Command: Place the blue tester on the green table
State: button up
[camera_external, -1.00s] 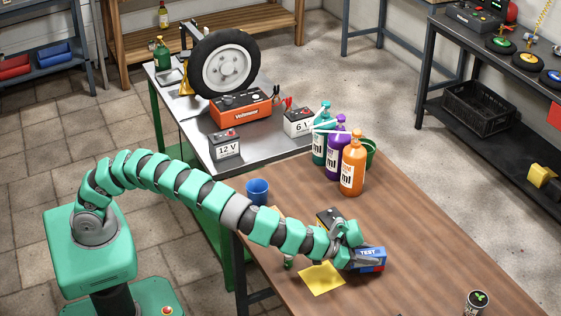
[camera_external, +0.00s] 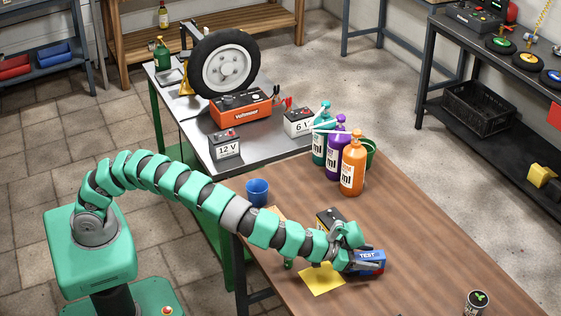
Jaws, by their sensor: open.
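The blue tester (camera_external: 371,257), marked TEST, with some red on it, lies on the brown wooden table (camera_external: 420,235). My gripper (camera_external: 362,262) is at the tester's left end, with its fingers open around or beside it; the exact fit is hard to see. The fingers and wrist hide the tester's left part. The green table (camera_external: 226,175), with green legs and a grey metal top, stands behind and to the left of the wooden table.
The green table carries a wheel (camera_external: 223,63), an orange charger (camera_external: 240,110), a 12 V battery (camera_external: 225,145) and a 6 V battery (camera_external: 299,122). On the wooden table are several bottles (camera_external: 352,165), a blue cup (camera_external: 258,191), a yellow sheet (camera_external: 321,279) and a dark can (camera_external: 476,303).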

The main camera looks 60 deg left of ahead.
aim_at(366, 255)
jog(key=shift+v, duration=2.25)
notch_tip(366, 255, up, 7)
jog(key=shift+s+r+p, duration=0.1)
jog(key=shift+s+p, duration=0.05)
jog(key=shift+p, duration=0.95)
jog(key=shift+a, duration=0.1)
